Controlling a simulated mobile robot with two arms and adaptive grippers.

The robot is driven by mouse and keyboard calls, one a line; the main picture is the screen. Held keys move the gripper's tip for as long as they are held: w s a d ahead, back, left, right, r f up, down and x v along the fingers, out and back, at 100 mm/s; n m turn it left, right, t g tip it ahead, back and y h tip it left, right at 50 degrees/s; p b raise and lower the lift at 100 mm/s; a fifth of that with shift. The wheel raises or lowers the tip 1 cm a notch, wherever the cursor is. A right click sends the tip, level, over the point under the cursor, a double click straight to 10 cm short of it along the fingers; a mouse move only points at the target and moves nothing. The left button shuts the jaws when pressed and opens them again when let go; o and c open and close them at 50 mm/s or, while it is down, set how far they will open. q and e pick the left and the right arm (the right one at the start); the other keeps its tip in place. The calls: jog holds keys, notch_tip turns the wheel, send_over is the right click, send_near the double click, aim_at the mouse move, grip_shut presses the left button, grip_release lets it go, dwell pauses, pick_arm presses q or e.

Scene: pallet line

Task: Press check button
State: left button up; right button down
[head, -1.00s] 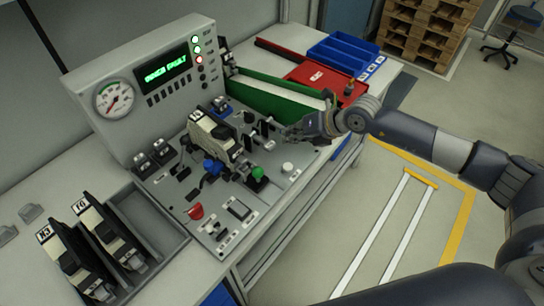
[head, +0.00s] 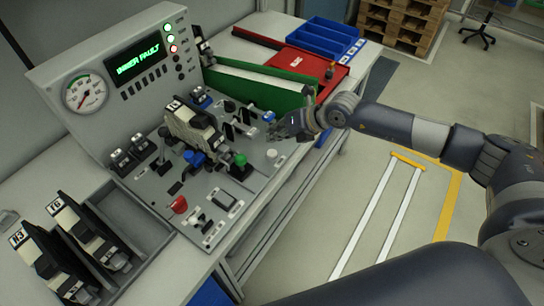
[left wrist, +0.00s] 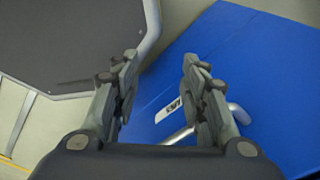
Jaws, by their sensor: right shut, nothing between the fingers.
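The grey test bench panel (head: 150,190) carries several controls in the head view. A white round button (head: 271,153) is at its right edge, a green knob (head: 239,160) left of it, a red knob (head: 178,204) near the front. I cannot read which is the check button. My right gripper (head: 277,130) is shut and empty, above the panel just behind the white button, apparently apart from it. A dark and beige module (head: 195,130) sits mid-panel. The green display (head: 138,61) shows text ending in "FAULT". My left gripper (left wrist: 160,65) is open and empty in the left wrist view.
A dial gauge (head: 85,93) is left of the display. A red tray (head: 310,65) and blue bin (head: 325,38) lie behind. A blue surface (left wrist: 240,60) lies below my left gripper.

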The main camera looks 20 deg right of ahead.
aim_at(274, 151)
notch_tip(274, 151, down, 4)
jog(key=shift+r+b, duration=0.2)
jog(key=shift+b, duration=0.7)
dwell(0.5)
jog(key=shift+f, duration=0.4)
jog(key=shift+f+b, duration=0.55)
jog(key=shift+b, duration=0.1)
dwell(0.6)
jog(key=shift+r, duration=0.15)
jog(key=shift+r+p, duration=0.75)
jog(key=shift+r, duration=0.05)
